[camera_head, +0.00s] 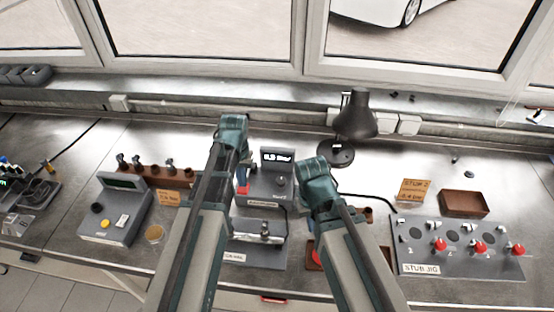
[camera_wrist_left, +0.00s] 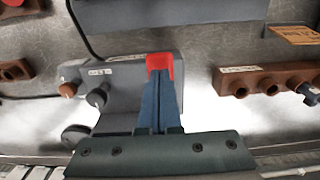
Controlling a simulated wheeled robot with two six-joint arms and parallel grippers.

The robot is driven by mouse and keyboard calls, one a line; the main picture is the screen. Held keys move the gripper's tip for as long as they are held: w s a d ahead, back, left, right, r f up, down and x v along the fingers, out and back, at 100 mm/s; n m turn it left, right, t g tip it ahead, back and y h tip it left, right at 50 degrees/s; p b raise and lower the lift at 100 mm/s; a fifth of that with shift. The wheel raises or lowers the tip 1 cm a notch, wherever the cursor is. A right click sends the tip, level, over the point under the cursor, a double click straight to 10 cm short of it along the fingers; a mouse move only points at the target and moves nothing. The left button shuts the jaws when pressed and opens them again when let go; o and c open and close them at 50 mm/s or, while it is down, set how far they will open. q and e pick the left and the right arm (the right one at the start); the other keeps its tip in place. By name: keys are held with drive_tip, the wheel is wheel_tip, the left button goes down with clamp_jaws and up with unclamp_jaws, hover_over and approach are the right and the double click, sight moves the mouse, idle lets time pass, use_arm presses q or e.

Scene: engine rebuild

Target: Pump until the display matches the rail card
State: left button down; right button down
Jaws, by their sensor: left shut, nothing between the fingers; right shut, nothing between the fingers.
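The grey pump unit (camera_head: 283,185) stands at the middle of the bench. Its dark display (camera_head: 277,157) shows white characters too small to read surely. My left gripper (camera_head: 242,182) is shut and points down at the unit's left side. A red piece (camera_head: 243,189) sits right at its fingertips; the red piece (camera_wrist_left: 160,63) also shows there in the left wrist view. I cannot tell whether they press it. An orange card (camera_head: 170,198), its writing too small to read, stands to the left. My right gripper (camera_head: 318,178) is shut right of the unit, its fingers mostly hidden.
A grey rail fixture (camera_head: 262,255) lies in front of the unit, partly behind my left arm. A grey tester box (camera_head: 118,215) stands left. A black lamp (camera_head: 336,153) stands behind my right gripper. The stub jig (camera_head: 455,262) with red knobs and a brown tray (camera_head: 464,203) are right.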

use_arm(q)
drive_tip(key=shift+f+b, duration=1.65)
drive_tip(key=shift+f, duration=0.15)
drive_tip(key=shift+r+p, duration=2.1)
drive_tip(key=shift+f, duration=0.15)
idle(0.4)
idle(1.0)
drive_tip(key=shift+f+b, duration=1.95)
drive_tip(key=shift+b, duration=0.15)
drive_tip(key=shift+r+p, duration=2.1)
